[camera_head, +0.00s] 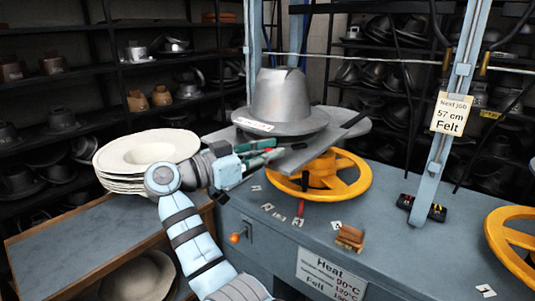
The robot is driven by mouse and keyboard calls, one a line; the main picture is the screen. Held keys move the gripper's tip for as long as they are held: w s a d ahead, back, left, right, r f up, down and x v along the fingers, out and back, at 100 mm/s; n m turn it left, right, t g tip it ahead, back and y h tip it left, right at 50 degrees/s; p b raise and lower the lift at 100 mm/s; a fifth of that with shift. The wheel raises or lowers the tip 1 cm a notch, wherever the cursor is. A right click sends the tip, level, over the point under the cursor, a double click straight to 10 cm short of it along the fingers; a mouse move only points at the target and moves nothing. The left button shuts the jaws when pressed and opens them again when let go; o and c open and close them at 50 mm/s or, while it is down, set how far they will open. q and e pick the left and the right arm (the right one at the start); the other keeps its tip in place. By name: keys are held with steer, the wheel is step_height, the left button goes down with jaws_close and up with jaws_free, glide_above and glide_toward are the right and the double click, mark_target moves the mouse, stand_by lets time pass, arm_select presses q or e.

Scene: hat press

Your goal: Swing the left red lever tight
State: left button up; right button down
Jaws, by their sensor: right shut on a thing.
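A red lever (262,153) shows as a thin red strip at the left edge of the press plate, beside the grey hat form (285,100). My right gripper (268,156) reaches in from the left side of the press and is shut on this lever. Its fingers show green parts and hide most of the lever, so the exact lever angle cannot be told. A second red handle (300,207) hangs below the yellow handwheel (345,178). My left gripper is not in view.
A stack of pale hat blanks (146,152) stands left of my right arm on a side table (60,242). An orange knob (235,238) and a wooden block (350,238) are near the press front. Another yellow wheel (505,240) is at the right edge.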

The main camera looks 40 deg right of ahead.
steer(key=c, duration=1.8)
jaws_free()
steer(key=shift+d, duration=0.1)
steer(key=a, duration=0.7)
steer(key=shift+a, duration=0.35)
steer(key=shift+d+f, duration=0.1)
steer(key=shift+d, duration=0.05)
steer(key=shift+w, duration=0.1)
